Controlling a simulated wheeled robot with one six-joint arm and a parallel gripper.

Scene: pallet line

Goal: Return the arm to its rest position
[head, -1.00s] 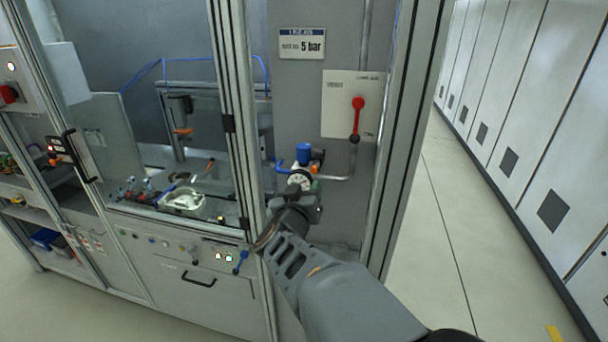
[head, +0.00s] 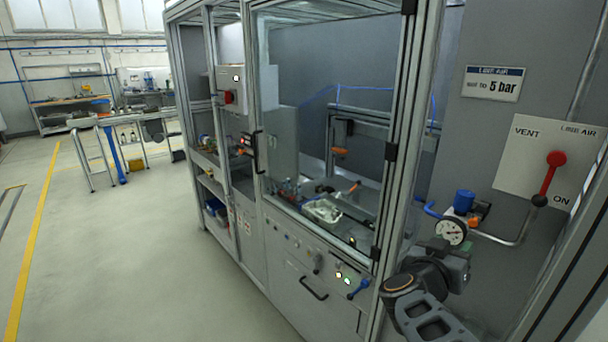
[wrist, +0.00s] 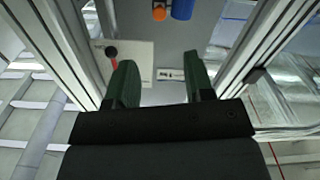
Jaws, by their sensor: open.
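My gripper (wrist: 161,85) shows in the wrist view with its two green fingers apart and nothing between them. In the head view my arm comes in at the lower right, and my gripper (head: 462,250) is partly hidden behind my wrist, near the pressure gauge (head: 451,232). The gauge sits below a blue-capped regulator (head: 464,201) on the grey panel. I cannot tell the exact distance between my gripper and the gauge.
A red valve lever (head: 551,174) stands above ON on a white plate. The glazed machine cabinet (head: 390,190) holds a white tray (head: 322,212). A blue lever (head: 359,289) sits on its front. Open floor (head: 120,250) lies to the left, with a workbench (head: 115,123) beyond.

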